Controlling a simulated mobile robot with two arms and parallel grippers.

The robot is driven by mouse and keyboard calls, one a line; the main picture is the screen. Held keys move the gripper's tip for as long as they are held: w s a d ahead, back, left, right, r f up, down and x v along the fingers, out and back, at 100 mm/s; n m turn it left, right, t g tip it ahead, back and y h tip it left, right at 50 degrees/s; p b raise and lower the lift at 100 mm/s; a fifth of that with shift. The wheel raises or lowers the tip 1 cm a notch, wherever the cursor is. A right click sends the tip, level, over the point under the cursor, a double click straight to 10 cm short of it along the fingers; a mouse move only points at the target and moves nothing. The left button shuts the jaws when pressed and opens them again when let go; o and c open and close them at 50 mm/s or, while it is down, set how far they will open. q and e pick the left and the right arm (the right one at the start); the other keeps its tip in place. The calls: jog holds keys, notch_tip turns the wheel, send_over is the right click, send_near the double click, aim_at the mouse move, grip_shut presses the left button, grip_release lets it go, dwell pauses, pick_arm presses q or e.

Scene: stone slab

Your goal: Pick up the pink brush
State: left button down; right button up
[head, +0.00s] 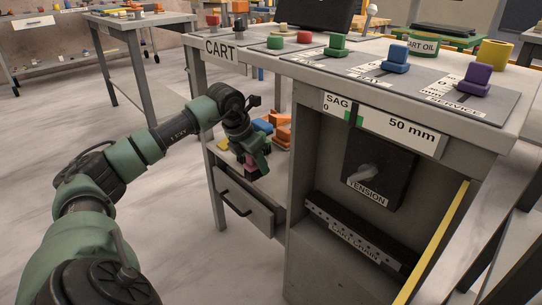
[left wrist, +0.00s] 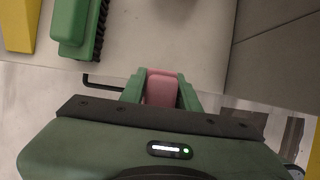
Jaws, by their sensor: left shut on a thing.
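My left gripper (head: 256,165) is in front of the open shelf of the cart bench, above its drawer. In the left wrist view its two green fingers (left wrist: 161,92) are closed on the pink brush (left wrist: 161,86), whose pink body shows between them. In the head view only a small dark pink part of the brush (head: 251,171) shows beneath the gripper. Any bristles of it are hidden. My right gripper is in neither view.
A green brush (left wrist: 72,22) with black bristles and a yellow object (left wrist: 20,22) lie on the shelf (left wrist: 165,45). Blue (head: 262,126) and orange (head: 281,132) objects lie further in. The drawer (head: 243,205) is below. Open floor lies left of the bench.

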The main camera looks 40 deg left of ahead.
pick_arm(q)
jog(key=s, duration=1.1)
jog(key=shift+a+b, duration=0.3)
jog(key=shift+a, duration=0.15)
